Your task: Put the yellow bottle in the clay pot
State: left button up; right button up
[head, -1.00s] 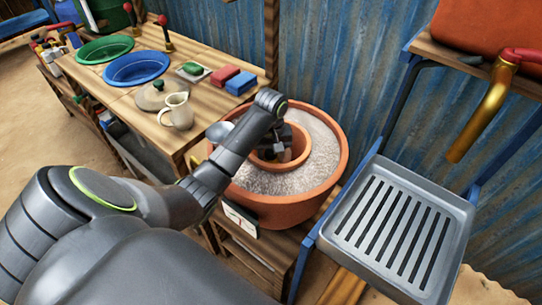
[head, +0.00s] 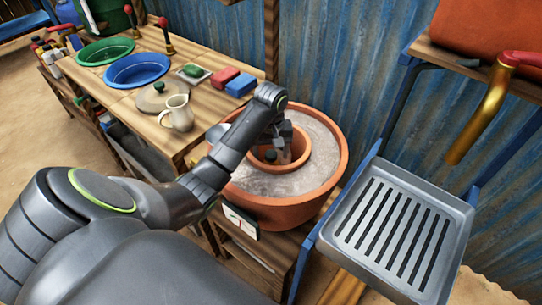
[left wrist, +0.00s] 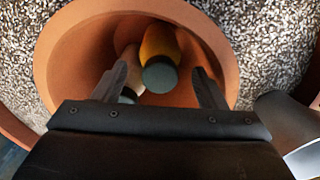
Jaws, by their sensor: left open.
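The clay pot is a large terracotta pot (head: 275,212) with a grey grainy fill and a smaller terracotta pot (left wrist: 62,75) set in its middle. In the left wrist view the yellow bottle (left wrist: 158,42), with a dark teal cap, is inside the inner pot. A pale bottle (left wrist: 130,57) is beside it, partly hidden by a finger. My left gripper (left wrist: 160,78) is open over the inner pot, its fingers apart on either side of the bottles. In the head view the gripper (head: 283,146) reaches down at the inner pot. My right gripper is not seen.
A grey metal cup or scoop (left wrist: 285,118) is close beside the inner pot. A small dial (head: 240,221) is at the big pot's front. A table with basins, a cream jug (head: 177,112) and blocks stands left. A slotted metal sink (head: 400,228) and brass tap (head: 480,118) are right.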

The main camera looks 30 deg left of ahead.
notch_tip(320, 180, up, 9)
jog(key=p, duration=0.8)
jog(key=shift+p, duration=0.3)
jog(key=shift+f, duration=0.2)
